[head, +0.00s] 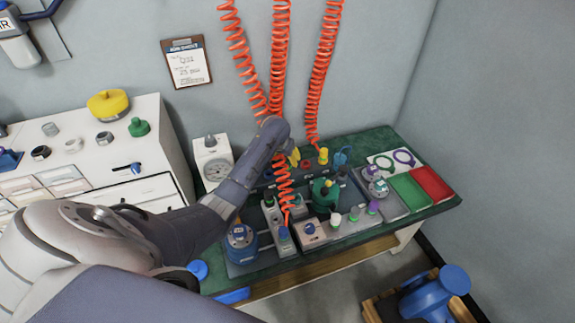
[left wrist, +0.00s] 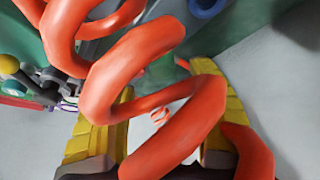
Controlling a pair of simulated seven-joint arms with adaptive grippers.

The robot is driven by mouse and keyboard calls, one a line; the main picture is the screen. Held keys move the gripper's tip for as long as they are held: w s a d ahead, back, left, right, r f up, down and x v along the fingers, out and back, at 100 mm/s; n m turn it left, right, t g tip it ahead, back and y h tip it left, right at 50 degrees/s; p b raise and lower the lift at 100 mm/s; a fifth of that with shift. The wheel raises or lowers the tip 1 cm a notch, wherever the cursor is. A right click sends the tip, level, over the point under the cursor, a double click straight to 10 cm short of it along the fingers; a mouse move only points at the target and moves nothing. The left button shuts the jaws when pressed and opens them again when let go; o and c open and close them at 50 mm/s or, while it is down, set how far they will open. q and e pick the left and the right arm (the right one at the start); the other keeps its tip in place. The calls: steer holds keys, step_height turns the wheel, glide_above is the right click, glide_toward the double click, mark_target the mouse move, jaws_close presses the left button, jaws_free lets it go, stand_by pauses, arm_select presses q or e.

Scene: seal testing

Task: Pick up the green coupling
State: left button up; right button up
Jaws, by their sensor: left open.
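In the head view a small green piece (head: 354,213), which looks like the green coupling, stands in a row between a white piece (head: 335,219) and a purple piece (head: 373,207) on the bench. My left arm reaches over the bench's back left. Its gripper is mostly hidden behind the arm; a bit of yellow beyond the wrist may be a finger. In the left wrist view my left gripper (left wrist: 160,115) is open, its yellow fingers apart. An orange coiled hose (left wrist: 110,85) crosses in front of them. I cannot make out the green coupling there. My right gripper is not in view.
A green pump-like device (head: 325,195) stands left of the row. Green (head: 411,192) and red (head: 432,183) trays lie at the bench's right. Orange coiled hoses (head: 322,70) hang at the back. A white cabinet (head: 110,165) stands left; a blue part (head: 437,292) lies below.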

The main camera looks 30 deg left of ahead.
mark_target(287, 161)
arm_select(q)
steer(key=shift+x, duration=2.55)
steer(key=shift+a, duration=0.1)
jaws_close()
